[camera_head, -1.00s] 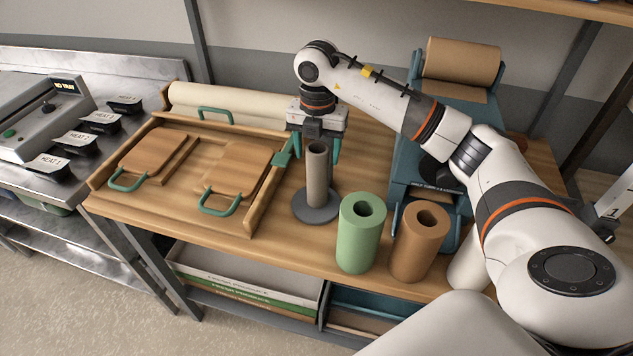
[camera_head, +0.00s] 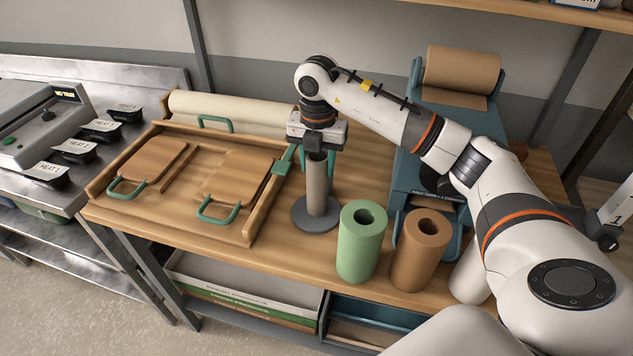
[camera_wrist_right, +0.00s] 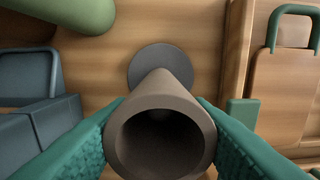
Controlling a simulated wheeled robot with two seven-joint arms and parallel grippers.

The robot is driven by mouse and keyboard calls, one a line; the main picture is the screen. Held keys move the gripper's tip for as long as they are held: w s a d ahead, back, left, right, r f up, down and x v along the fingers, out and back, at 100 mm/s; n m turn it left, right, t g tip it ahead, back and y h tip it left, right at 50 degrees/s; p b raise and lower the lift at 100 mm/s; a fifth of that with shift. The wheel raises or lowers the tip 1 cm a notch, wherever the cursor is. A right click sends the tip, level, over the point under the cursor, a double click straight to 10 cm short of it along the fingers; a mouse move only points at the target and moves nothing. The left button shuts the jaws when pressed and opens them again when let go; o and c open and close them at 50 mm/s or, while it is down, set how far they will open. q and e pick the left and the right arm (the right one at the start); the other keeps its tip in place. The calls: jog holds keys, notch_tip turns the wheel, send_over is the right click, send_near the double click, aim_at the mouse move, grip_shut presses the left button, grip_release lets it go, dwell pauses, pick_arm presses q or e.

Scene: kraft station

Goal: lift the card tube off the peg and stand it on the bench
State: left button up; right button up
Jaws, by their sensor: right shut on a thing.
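The grey-brown card tube (camera_head: 317,188) stands upright on the round dark grey base (camera_head: 301,216) of the peg, near the bench's middle. My right gripper (camera_head: 317,168) comes from above with its green fingers shut on the tube's upper part, one on each side. The right wrist view looks down into the open tube (camera_wrist_right: 161,141) between the two fingers, with the base (camera_wrist_right: 160,62) beyond it. The peg itself is hidden inside the tube. I see no gap between tube and base. My left gripper is not in view.
A green roll (camera_head: 360,245) and a brown roll (camera_head: 418,252) stand right of the base near the bench's front edge. A wooden tray (camera_head: 180,213) with boards lies left. A blue dispenser (camera_head: 408,170) stands right.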

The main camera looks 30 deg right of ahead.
notch_tip(320, 180, up, 17)
jog(key=p, duration=1.2)
jog(key=shift+f, duration=0.2)
dwell(0.5)
jog(key=shift+f, duration=0.1)
jog(key=s+a+f+n+b, duration=0.1)
jog(key=a+f+n+b, duration=0.35)
jog(key=a+n, duration=0.4)
jog(key=s+a+f+n+b, duration=0.1)
jog(key=a+f+n+b, duration=0.2)
jog(key=a+n+b, duration=0.5)
notch_tip(320, 180, down, 10)
jog(key=d+p, duration=0.1)
jog(key=p, duration=0.4)
jog(key=shift+s+d+n, duration=0.15)
jog(key=shift+d+n, duration=0.05)
jog(key=shift+n, duration=0.15)
